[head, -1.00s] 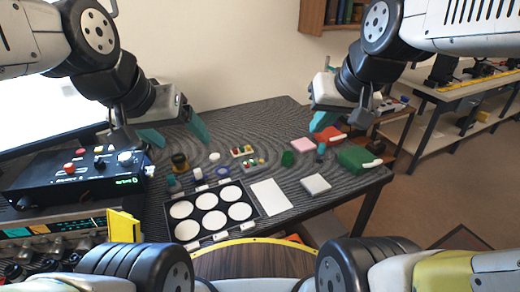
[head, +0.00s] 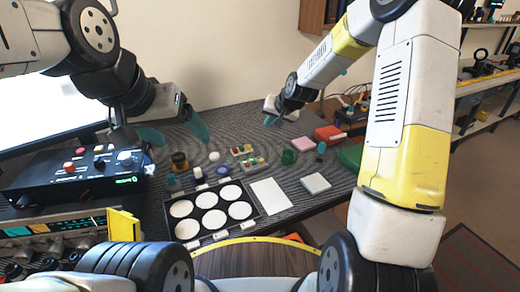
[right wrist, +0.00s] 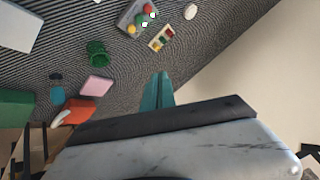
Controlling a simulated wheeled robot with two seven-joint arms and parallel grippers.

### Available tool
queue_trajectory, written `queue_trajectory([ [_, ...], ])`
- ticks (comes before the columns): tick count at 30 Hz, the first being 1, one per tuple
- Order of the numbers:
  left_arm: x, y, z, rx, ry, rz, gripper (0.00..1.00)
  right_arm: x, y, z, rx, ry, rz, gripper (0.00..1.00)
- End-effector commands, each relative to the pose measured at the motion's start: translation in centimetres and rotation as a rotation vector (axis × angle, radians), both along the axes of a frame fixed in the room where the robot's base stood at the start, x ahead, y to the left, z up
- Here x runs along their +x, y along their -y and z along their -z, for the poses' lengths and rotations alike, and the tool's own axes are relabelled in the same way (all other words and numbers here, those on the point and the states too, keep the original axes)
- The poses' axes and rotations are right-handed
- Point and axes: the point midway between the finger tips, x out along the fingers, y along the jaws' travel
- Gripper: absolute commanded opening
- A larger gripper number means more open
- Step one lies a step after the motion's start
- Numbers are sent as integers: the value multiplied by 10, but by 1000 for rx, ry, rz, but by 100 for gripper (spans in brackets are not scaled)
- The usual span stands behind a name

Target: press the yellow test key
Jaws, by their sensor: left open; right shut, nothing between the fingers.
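Two small boards with coloured keys lie on the dark striped table. The farther key board (head: 242,150) and the nearer key board (head: 252,163) both show red, green and yellowish spots, too small to tell which is the test key. In the right wrist view the larger board (right wrist: 138,17) has round red, green and yellow tops; the smaller board (right wrist: 161,38) lies beside it. My right gripper (head: 268,121) is shut and empty, above the table's far side, apart from the boards; its fingers (right wrist: 158,88) show in the wrist view. My left gripper (head: 175,133) is open and empty at the left.
A black control box (head: 80,172) stands left. A yellow panel (head: 123,226) stands near the front.

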Motion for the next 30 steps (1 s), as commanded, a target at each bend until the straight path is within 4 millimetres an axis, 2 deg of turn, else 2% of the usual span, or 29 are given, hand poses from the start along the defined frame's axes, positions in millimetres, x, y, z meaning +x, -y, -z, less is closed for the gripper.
queue_trajectory([
  [1,0,0,0,0,0,0,79,10,-4,20,26,-6,13,0],
  [3,0,0,0,0,0,0,79,22,-9,39,59,-4,30,0],
  [6,0,0,0,0,0,0,79,35,-15,62,99,0,56,0],
  [10,0,0,0,0,0,0,79,45,-19,82,133,4,78,0],
  [15,0,0,0,0,0,0,79,49,-21,91,149,6,91,0],
  [26,0,0,0,0,0,0,79,49,-21,92,149,6,91,0],
  [30,0,0,0,0,0,0,79,49,-21,101,149,5,92,0],
])
